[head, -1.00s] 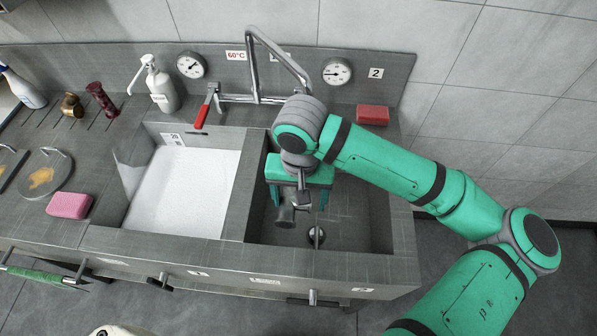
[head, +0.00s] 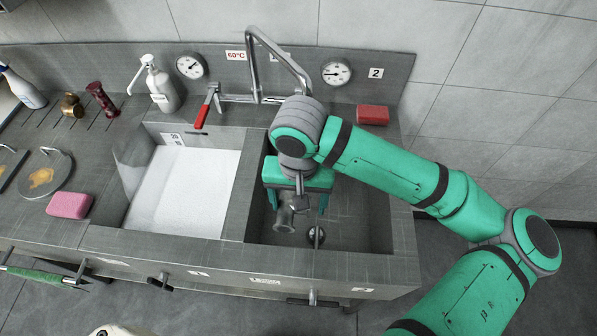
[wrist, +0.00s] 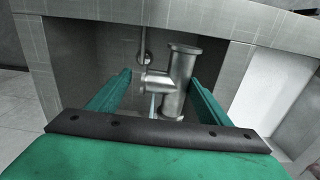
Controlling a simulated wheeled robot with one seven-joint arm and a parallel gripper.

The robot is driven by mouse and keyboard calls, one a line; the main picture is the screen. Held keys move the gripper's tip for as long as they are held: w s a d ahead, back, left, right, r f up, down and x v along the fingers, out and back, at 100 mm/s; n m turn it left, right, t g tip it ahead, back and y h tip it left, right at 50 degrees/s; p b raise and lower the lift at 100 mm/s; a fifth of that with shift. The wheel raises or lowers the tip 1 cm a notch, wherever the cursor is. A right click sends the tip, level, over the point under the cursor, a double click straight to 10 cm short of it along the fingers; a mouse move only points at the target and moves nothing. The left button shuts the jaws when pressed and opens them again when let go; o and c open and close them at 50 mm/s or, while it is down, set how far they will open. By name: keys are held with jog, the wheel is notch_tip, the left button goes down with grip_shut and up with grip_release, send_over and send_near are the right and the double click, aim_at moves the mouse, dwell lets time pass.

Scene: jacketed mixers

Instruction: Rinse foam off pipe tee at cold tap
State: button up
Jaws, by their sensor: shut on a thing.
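My gripper (head: 298,204) is lowered into the right-hand basin (head: 365,215), shut on the grey metal pipe tee (head: 285,212). In the wrist view the tee (wrist: 181,75) sits between the two green fingers (wrist: 160,82), its main run roughly upright and its branch to the left. I see no clear foam on its visible side; its far side is hidden. The steel tap spout (head: 283,52) arches from the back wall toward the right basin, and my arm hides its end. The red tap lever (head: 202,117) is at left of the tap. I cannot tell whether water runs.
White foam or suds fill the left basin (head: 185,190); a divider (head: 243,190) separates the basins. A soap bottle (head: 161,88), pink sponge (head: 69,205) and red sponge (head: 373,115) stand around the rim. Two dials (head: 191,65) (head: 337,73) are on the backsplash. The right basin's right side is clear.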

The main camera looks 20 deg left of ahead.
jog(key=s+r, duration=0.2)
jog(key=s, duration=0.1)
jog(key=shift+s+d+r, duration=0.2)
jog(key=shift+d+r, duration=0.15)
jog(key=shift+r, duration=0.05)
dwell(1.0)
